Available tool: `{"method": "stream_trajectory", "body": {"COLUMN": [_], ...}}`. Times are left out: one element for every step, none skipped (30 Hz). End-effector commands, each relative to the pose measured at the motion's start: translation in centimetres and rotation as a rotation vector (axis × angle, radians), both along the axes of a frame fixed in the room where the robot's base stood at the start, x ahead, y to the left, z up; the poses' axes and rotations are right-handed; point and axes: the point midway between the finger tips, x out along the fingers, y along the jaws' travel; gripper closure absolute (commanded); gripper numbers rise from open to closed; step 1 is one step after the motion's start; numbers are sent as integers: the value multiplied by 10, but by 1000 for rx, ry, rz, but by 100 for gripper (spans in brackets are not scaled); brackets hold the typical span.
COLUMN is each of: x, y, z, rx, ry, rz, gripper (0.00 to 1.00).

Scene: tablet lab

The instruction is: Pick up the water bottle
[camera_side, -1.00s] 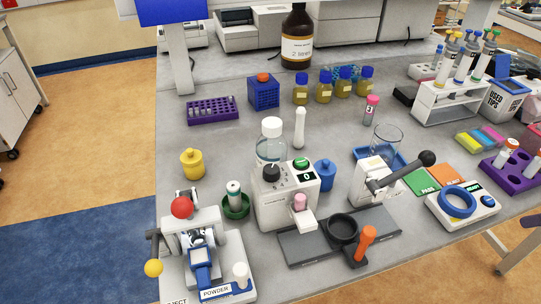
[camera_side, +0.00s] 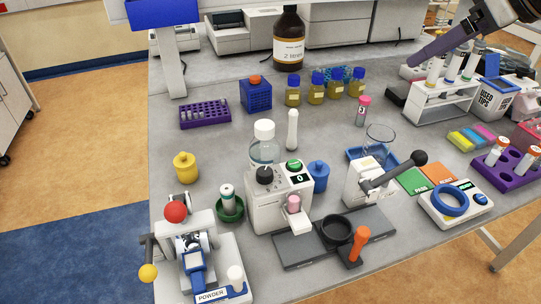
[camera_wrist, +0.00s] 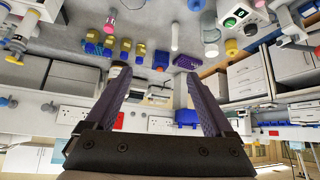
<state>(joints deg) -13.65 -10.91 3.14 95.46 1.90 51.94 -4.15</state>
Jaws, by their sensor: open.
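The water bottle (camera_side: 264,152) is clear with a white cap. It stands upright behind the white device with the green button (camera_side: 280,200), which hides its lower part. It appears to show in the upside-down wrist view as a pale bottle (camera_wrist: 210,34) near the top, right of centre. My gripper (camera_side: 412,60) is at the top right of the side view, far from the bottle, with one purple finger clearly seen. In the wrist view its two fingers (camera_wrist: 160,76) are wide apart with nothing between them.
A white upright stick (camera_side: 292,130) stands close to the bottle's right. A tube rack (camera_side: 445,103) is below my gripper.

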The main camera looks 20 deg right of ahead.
Motion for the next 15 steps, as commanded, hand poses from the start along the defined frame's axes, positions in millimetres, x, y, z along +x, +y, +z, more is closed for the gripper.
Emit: {"method": "stream_trajectory", "body": {"x": [23,34,48,58,67,78,84,90,96,99,101,103,103,103,101], "y": [22,35,52,66,79,97,109,121,136,146,155,165,172,176,182], "z": [-2,-2,-5,-8,-12,-19,-24,-30,-39,-46,-54,-64,-70,-77,-85], "rx": [-1,-1,-2,-2,-3,-5,-7,-10,-13,-16,-20,-25,-31,-35,-41], "ry": [8,8,12,16,19,27,34,41,51,61,71,85,96,106,119], "rz": [40,60,89,110,129,155,173,189,210,223,237,251,261,270,278], "gripper": [12,12,12,12,12,12,12,12,12,12,12,12,12,12,12]}}
